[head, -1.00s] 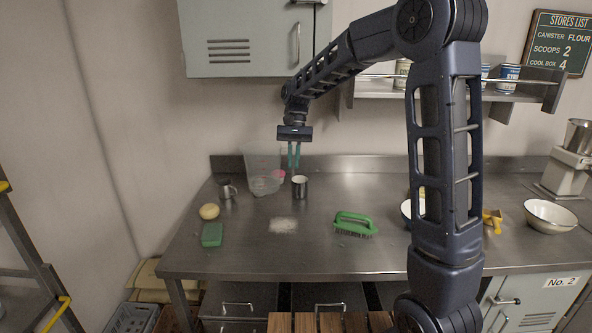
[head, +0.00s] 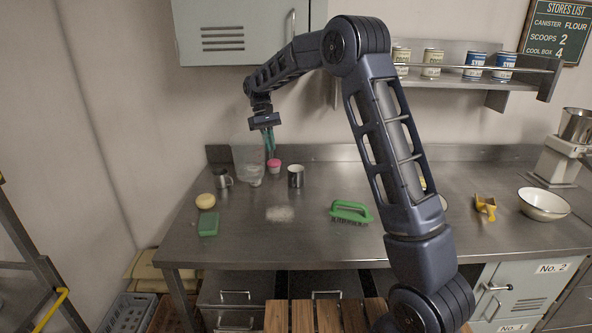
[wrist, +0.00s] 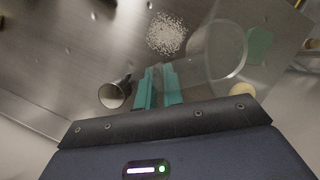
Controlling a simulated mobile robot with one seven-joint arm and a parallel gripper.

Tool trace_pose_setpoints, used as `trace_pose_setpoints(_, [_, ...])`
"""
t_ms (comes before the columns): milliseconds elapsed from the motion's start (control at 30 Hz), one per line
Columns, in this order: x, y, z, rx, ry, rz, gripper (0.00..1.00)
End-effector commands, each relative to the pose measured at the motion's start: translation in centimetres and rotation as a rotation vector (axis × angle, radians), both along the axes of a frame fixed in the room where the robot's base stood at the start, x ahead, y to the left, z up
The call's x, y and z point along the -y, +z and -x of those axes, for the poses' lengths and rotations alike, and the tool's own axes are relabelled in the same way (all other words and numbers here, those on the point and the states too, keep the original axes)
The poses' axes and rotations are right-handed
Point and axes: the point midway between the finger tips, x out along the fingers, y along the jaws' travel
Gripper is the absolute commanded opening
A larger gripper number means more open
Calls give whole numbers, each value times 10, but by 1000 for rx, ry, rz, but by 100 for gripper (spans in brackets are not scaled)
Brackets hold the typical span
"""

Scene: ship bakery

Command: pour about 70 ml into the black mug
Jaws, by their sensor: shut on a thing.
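The black mug (head: 296,176) stands upright on the steel counter, to the right of my gripper in the head view. In the wrist view the mug (wrist: 115,94) is left of the fingers, its open mouth showing. My gripper (head: 269,146) has teal fingers pointing down, above the back left part of the counter. It appears shut on a clear jug (head: 247,160), whose see-through wall and round rim also show in the wrist view (wrist: 221,50), right of the fingers (wrist: 158,89). The grip itself is hard to see. The jug's contents and any gap beneath it cannot be told.
A grey metal cup (head: 222,179) and a pink item (head: 274,164) stand close by. A white granular patch (head: 280,214), green brush (head: 350,212), green sponge (head: 208,225) and yellow round item (head: 205,201) lie in front. A cabinet (head: 240,30) hangs above.

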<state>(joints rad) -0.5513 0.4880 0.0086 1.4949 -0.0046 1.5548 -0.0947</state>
Motion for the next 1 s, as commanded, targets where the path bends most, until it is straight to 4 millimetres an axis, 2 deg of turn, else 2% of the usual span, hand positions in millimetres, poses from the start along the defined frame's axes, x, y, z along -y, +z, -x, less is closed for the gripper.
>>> trace_pose_setpoints(467, [-40,-28,-71,-1,383,1,0])
trace_pose_setpoints(1000, [-72,-50,-183,2,926,3,0])
